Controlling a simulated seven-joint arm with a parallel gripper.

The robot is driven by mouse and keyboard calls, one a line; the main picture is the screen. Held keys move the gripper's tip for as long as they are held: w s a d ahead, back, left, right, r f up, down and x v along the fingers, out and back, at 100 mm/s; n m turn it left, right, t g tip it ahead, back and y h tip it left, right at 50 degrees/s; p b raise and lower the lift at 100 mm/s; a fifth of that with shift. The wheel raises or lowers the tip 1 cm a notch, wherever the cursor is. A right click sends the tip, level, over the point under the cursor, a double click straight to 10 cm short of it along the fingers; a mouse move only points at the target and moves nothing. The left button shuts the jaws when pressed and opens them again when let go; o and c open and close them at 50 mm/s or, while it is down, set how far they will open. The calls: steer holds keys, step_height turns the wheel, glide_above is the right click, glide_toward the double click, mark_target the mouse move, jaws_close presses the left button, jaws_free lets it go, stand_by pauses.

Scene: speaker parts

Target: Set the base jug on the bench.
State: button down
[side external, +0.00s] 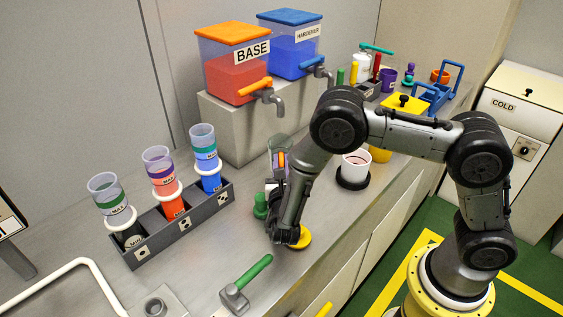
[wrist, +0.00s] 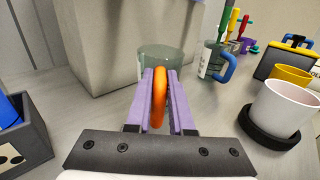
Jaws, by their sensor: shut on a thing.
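The base jug is a clear cup (side external: 281,144) with an orange handle, in front of the plinth below the taps. In the wrist view its clear wall (wrist: 160,54) shows beyond my fingers, and its orange handle (wrist: 159,98) stands between them. My gripper (side external: 279,168) is shut on the handle; its purple fingers (wrist: 160,78) press it from both sides. The jug looks upright. Its underside is hidden, so I cannot tell whether it touches the grey bench (side external: 210,262).
The base tank (side external: 236,75) and hardener tank (side external: 290,45) stand on the plinth. A rack (side external: 190,222) of cups is at left. A blue-handled jug (wrist: 212,58) and a white cup (wrist: 284,104) are right of my gripper. A green-handled hammer (side external: 245,285) lies in front.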

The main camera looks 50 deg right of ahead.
steer(key=shift+f, duration=0.35)
steer(key=c, duration=0.7)
jaws_free()
steer(key=shift+a, duration=0.1)
